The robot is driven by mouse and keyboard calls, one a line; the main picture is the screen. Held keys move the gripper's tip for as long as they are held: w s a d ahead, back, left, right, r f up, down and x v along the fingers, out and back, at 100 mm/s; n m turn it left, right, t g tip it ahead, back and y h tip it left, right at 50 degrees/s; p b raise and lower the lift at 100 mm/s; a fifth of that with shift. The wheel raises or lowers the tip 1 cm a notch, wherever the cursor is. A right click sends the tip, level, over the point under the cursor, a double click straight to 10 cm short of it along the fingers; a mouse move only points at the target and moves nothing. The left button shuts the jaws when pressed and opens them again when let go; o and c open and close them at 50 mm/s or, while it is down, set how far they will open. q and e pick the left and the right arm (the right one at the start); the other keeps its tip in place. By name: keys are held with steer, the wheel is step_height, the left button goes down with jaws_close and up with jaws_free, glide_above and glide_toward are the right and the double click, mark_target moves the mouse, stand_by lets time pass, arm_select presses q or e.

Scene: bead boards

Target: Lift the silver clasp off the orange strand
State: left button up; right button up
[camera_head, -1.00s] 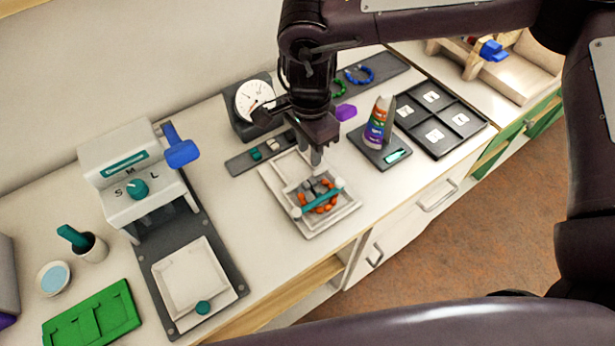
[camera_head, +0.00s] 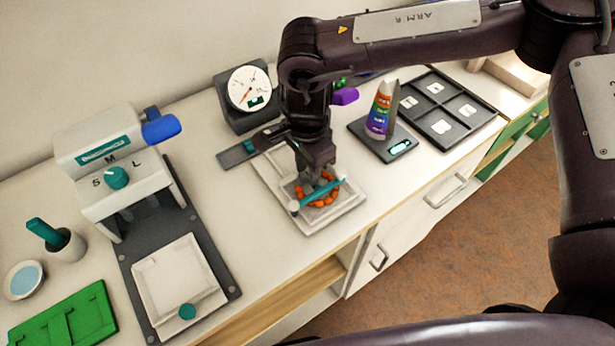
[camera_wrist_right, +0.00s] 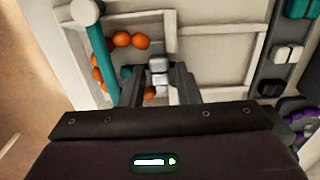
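The orange strand (camera_head: 328,200) is a loop of round orange beads in the white tray (camera_head: 346,217). In the right wrist view, the silver clasp (camera_wrist_right: 159,70) is a short stack of silvery blocks beside the orange beads (camera_wrist_right: 122,39). My right gripper (camera_head: 316,178) points down at the tray. In the wrist view its two fingers (camera_wrist_right: 158,78) stand on either side of the clasp, with narrow gaps showing, so it looks open. My left gripper is not in view.
A white press with a teal knob (camera_head: 117,177) stands at left. A dial gauge (camera_head: 248,88) stands behind the tray. A striped cone (camera_head: 380,110) and a black sorting tray (camera_head: 440,110) are to the right. Bare counter lies between press and tray.

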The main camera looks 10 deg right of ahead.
mark_target(307, 174)
jaws_close()
steer(key=shift+r+p, duration=0.55)
steer(key=shift+r, duration=0.05)
stand_by(0.8)
steer(key=shift+r+p, duration=1.9)
steer(key=shift+r, duration=0.45)
